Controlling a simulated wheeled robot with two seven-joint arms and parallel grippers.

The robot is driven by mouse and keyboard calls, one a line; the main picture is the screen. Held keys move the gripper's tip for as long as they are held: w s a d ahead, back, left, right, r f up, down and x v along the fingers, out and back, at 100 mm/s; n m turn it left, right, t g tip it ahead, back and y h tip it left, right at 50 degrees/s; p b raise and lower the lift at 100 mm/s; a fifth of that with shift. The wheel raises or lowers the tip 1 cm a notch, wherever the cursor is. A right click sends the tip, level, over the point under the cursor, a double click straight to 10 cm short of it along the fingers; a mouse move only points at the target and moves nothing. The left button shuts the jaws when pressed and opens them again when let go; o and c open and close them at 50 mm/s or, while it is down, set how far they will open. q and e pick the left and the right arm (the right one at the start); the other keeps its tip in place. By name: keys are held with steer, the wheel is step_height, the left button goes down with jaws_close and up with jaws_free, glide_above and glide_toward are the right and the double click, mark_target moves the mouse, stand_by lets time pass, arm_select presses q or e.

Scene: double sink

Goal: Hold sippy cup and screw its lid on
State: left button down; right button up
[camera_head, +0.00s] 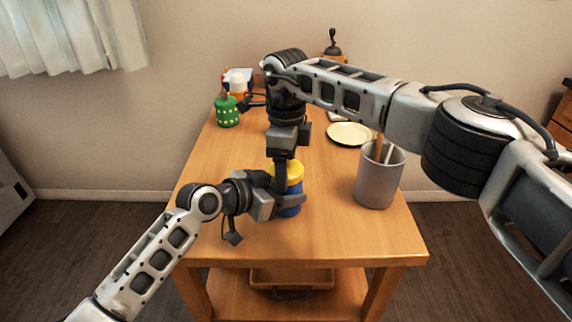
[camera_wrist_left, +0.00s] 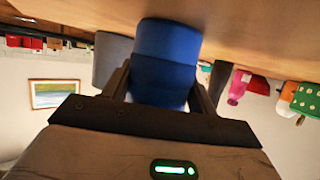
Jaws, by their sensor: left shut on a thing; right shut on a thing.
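The sippy cup, a blue cup (camera_head: 289,211), stands upright near the front middle of the table. Its yellow lid (camera_head: 295,172) is on top of it. My left gripper (camera_head: 284,203) comes in from the left and is shut around the blue body. In the left wrist view, which is upside down, the blue cup (camera_wrist_left: 167,55) sits between the two fingers; the lid is hidden there. My right gripper (camera_head: 281,180) points straight down from above and is shut on the yellow lid. Its fingers hide part of the lid, so the lid's seating cannot be told.
A grey canister (camera_head: 376,186) with utensils stands to the right of the cup. A white plate (camera_head: 349,133) lies behind it. A green dotted container (camera_head: 227,111) and several bottles stand at the back left. The table (camera_head: 330,238) is clear in front.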

steer(key=o, duration=1.1)
steer(key=shift+r, duration=2.3)
steer(key=shift+c, duration=0.6)
steer(key=shift+r+n, duration=0.6)
steer(key=shift+n, duration=0.5)
step_height(320, 180, up, 2)
steer(key=n, duration=0.4)
steer(key=shift+r+n, duration=0.15)
steer(key=shift+n, duration=0.25)
